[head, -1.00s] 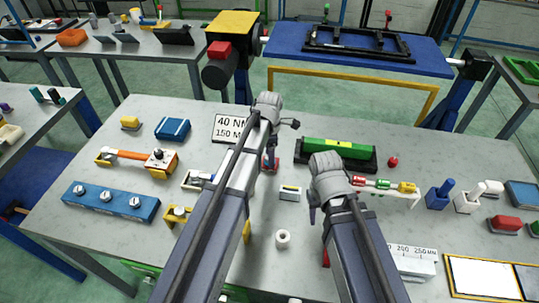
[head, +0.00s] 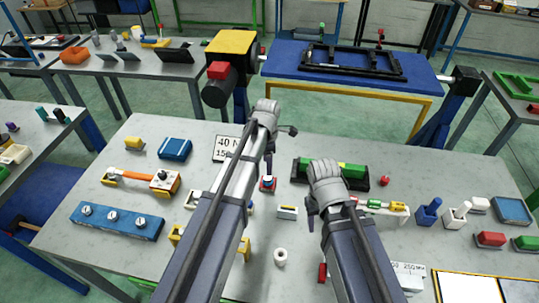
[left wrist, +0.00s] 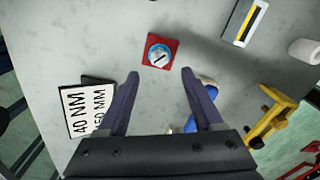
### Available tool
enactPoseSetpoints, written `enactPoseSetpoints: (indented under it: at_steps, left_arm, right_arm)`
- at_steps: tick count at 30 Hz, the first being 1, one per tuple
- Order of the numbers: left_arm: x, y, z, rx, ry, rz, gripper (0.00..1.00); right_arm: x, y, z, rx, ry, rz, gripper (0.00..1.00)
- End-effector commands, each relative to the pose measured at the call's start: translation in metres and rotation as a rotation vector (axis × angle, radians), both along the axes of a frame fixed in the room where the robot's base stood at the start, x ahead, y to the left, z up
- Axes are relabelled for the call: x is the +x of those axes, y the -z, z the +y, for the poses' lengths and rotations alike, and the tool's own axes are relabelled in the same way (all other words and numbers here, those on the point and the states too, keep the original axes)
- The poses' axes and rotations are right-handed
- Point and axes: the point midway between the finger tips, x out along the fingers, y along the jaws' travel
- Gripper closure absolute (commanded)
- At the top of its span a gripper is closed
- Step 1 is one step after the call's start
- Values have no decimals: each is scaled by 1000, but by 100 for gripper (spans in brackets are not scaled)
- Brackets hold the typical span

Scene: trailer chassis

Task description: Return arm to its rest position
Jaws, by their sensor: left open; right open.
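My left gripper (head: 268,158) hangs over the grey table from the arm at the left. In the left wrist view its two dark fingers (left wrist: 160,86) are apart with nothing between them. A red block with a blue and white dial (left wrist: 160,54) lies on the table just beyond the fingertips; it also shows in the head view (head: 268,184) below the gripper, apart from it. My right gripper (head: 313,212) is mostly hidden behind its own wrist, left of the green-topped part and rack; its fingers are hard to see.
A blue bench (head: 290,70) stands behind. Free tabletop lies between the items.

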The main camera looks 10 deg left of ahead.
Motion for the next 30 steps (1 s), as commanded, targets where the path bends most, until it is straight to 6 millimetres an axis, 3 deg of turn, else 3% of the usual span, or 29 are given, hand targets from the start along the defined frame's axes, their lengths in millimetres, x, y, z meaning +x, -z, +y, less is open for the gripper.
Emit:
enactPoseSetpoints:
  at_steps: [7,11,21,30]
  left_arm:
    - [-3,0,-2,1,26,0,32]
    - [-24,2,-12,7,206,5,32]
    - [-116,9,-51,35,1176,50,32]
    - [-185,13,-67,36,1949,108,32]
  right_arm:
    - [0,0,0,0,0,0,50]
    - [0,2,0,0,0,0,50]
    - [0,9,0,0,0,0,50]
    - [0,14,0,0,1,0,50]
